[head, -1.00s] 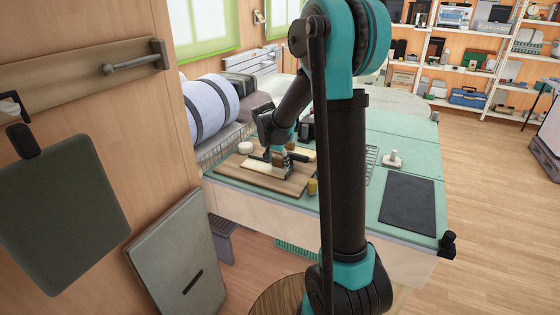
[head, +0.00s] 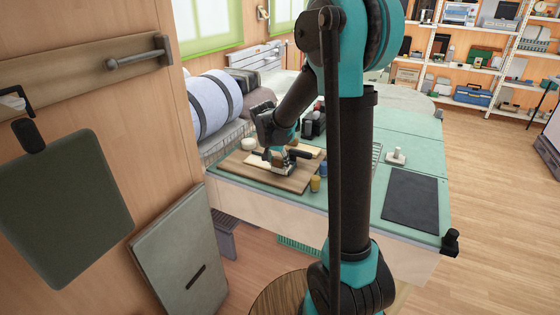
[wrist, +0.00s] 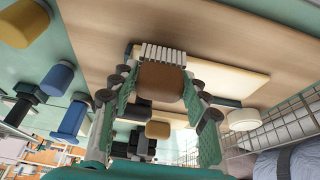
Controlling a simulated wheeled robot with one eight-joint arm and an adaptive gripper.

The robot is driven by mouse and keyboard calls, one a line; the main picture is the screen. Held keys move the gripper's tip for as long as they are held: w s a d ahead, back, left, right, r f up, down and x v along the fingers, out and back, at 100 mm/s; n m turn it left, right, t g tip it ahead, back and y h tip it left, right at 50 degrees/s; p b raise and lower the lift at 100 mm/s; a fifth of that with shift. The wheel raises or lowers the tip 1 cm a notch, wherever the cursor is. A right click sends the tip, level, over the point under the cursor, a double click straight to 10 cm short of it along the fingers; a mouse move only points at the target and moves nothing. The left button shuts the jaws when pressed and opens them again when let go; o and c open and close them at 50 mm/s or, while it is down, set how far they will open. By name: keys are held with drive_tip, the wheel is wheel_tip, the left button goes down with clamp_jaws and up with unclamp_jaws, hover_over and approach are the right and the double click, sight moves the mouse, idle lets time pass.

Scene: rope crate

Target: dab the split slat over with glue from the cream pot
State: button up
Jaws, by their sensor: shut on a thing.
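My gripper (wrist: 162,98) is shut on a brush with a brown block handle (wrist: 160,82) and pale ridged bristles (wrist: 163,54). In the head view my gripper (head: 278,161) is low over the wooden board, at a pale slat (head: 258,168). In the wrist view the bristles overlap the pale slat (wrist: 228,82); I cannot tell whether they touch it. No split or glue can be made out. A cream round pot (head: 249,144) stands at the board's far left edge; it also shows in the wrist view (wrist: 243,120).
The brown board (head: 292,183) lies on the green bench top (head: 400,160). A mustard pot (head: 315,184) and a blue pot (head: 323,169) stand at its right. A wire basket (wrist: 290,122) is beside the cream pot. A dark mat (head: 409,201) lies at the right.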

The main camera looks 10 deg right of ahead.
idle(0.4)
drive_tip(key=shift+w+d, duration=0.5)
drive_tip(key=shift+w, duration=0.25)
drive_tip(key=shift+r, duration=0.7)
drive_tip(key=shift+r, duration=2.5)
